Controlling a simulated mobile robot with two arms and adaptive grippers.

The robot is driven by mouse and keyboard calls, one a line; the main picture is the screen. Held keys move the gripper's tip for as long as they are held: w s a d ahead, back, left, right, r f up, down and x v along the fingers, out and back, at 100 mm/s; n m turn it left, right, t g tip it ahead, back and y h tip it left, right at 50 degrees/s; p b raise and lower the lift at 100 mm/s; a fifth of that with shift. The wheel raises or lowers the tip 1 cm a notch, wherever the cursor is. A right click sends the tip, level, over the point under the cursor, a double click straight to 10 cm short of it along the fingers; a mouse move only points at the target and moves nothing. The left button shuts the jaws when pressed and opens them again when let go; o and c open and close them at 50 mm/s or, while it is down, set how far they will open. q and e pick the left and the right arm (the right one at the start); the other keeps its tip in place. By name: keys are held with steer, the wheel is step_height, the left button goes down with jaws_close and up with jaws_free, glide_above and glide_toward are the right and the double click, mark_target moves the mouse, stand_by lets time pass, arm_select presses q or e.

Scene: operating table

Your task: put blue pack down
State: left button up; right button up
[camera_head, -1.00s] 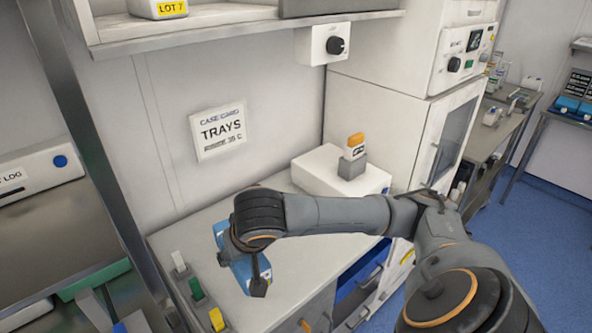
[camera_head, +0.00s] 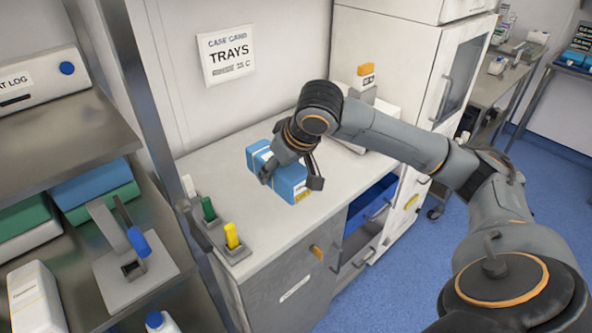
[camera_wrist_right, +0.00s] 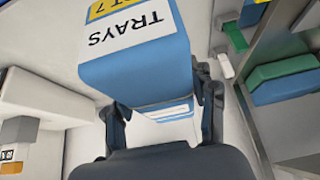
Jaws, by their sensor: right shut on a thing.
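The blue pack (camera_head: 258,160) is over the white countertop (camera_head: 240,140), in the middle of the head view. My right gripper (camera_head: 291,178) is shut on it, with a finger on either side, and hides part of its top. I cannot tell whether the pack's underside touches the counter. In the right wrist view the pack (camera_wrist_right: 150,75) fills the upper middle between the fingers (camera_wrist_right: 163,115), with a white and yellow label reading TRAYS. My left gripper is not in view.
White, green (camera_head: 208,209) and yellow (camera_head: 232,236) upright pieces stand in grey holders at the counter's left front. A white box (camera_head: 380,115) stands behind my arm. An open blue-lined drawer (camera_head: 372,205) is at the front right. A metal post (camera_head: 150,90) rises at the left.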

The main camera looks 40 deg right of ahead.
steer(key=w+d+f, duration=0.2)
steer(key=w+f, duration=0.1)
steer(key=w+d+f+p, duration=0.1)
steer(key=w+d+f, duration=0.1)
steer(key=w+f, duration=0.1)
steer(key=w+d+f+p, duration=0.1)
steer(key=w+d+f, duration=0.2)
steer(key=w, duration=0.1)
steer(key=shift+f+p, duration=0.5)
steer(key=shift+f, duration=1.1)
steer(key=shift+f, duration=0.1)
steer(key=o, duration=1.3)
steer(key=shift+f, duration=0.1)
steer(key=shift+o, duration=0.3)
steer(key=shift+s+r, duration=0.1)
steer(key=shift+r, duration=0.15)
steer(key=b+v, duration=0.1)
steer(key=v, duration=1.1)
